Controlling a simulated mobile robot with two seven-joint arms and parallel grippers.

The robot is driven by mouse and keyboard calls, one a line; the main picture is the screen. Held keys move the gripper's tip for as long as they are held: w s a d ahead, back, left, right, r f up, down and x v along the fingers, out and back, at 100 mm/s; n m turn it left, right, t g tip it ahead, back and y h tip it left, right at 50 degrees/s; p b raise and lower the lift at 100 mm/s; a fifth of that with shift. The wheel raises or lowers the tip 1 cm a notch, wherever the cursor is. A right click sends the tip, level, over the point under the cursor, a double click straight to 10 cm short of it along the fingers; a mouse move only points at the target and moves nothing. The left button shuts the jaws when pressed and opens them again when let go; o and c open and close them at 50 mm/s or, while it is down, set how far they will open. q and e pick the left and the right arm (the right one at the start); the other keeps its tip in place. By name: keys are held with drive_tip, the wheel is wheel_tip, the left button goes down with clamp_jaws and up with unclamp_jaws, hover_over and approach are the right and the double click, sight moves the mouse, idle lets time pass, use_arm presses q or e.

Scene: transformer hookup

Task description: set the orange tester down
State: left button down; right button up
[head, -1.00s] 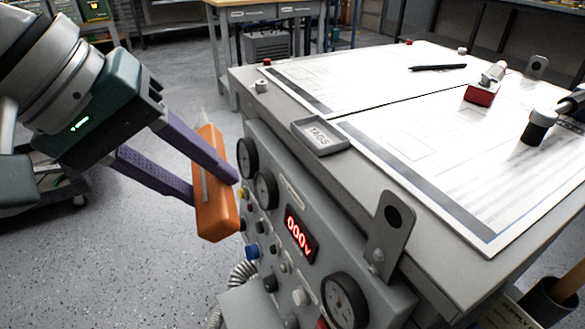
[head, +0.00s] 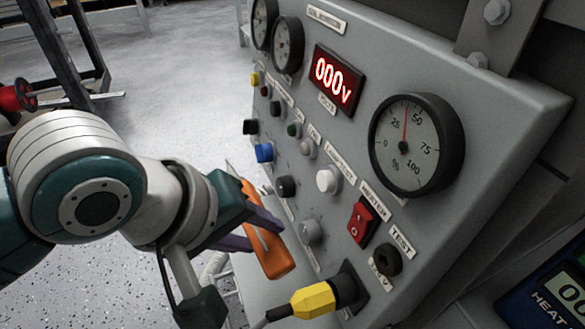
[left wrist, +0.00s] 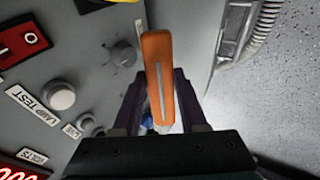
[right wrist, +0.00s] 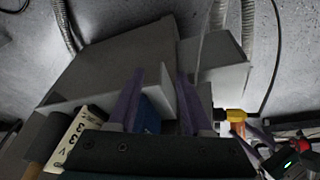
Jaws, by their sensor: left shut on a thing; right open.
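The orange tester (head: 268,245) is a slim orange bar with a light strip along it. My left gripper (head: 262,222) is shut on it, in front of the grey control panel (head: 330,140). In the left wrist view the tester (left wrist: 157,75) stands between the purple fingers of the left gripper (left wrist: 160,95), close to the panel knobs. Whether it touches a surface below I cannot tell. My right gripper (right wrist: 160,85) is open, with nothing between its fingers; a grey box-like structure lies beyond them.
The panel carries dials, a red 000v display (head: 336,80), knobs, a red switch (head: 361,222) and a yellow plug (head: 313,299) with a cable. A grey ledge (head: 255,295) juts out below the panel. A blue heat unit (head: 560,290) is at lower right.

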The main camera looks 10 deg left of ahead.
use_arm(q)
wheel_tip(320, 180, down, 8)
drive_tip(key=b, duration=0.4)
drive_tip(key=shift+r, duration=0.1)
drive_tip(key=shift+c, duration=2.2)
unclamp_jaws()
drive_tip(key=shift+f, duration=0.2)
drive_tip(key=shift+r, duration=0.1)
